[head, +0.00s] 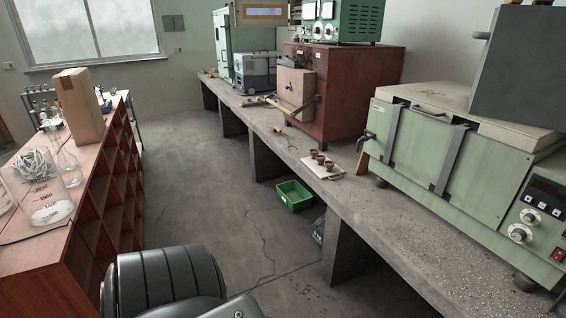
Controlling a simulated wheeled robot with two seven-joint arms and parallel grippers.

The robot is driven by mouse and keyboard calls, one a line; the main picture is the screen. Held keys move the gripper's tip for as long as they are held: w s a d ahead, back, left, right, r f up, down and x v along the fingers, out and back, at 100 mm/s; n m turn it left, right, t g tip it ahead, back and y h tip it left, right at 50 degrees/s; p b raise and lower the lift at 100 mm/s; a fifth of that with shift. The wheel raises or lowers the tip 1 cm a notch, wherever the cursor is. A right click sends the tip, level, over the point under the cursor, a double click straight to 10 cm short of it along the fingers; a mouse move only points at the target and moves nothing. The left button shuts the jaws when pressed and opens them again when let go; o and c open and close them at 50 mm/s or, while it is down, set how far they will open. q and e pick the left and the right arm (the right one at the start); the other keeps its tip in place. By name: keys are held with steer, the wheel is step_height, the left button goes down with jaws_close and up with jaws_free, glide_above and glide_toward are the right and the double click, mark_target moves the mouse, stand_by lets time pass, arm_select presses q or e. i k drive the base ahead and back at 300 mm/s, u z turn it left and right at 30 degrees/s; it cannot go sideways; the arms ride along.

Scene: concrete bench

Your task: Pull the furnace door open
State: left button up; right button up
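A red-brown box furnace (345,88) stands on the concrete bench, in the upper middle of the head view. On its left-facing front is a thick beige door (295,87) with a dark bar handle (297,108) low across it. The door appears shut against the front, though I see it at an angle and cannot be sure of any small gap. Neither of my grippers is in view, so nothing is seen touching the door or handle.
Tongs (283,129) and small brown crucibles on a white board (330,174) lie on the bench (345,200). A large green apparatus (440,160) stands at right. A green crate (293,196) sits on the floor.

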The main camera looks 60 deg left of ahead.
mark_target(302, 91)
steer(key=u, duration=2.45)
steer(key=i, duration=3.1)
steer(key=z, duration=2.5)
steer(key=k, duration=0.4)
steer(key=u, duration=0.35)
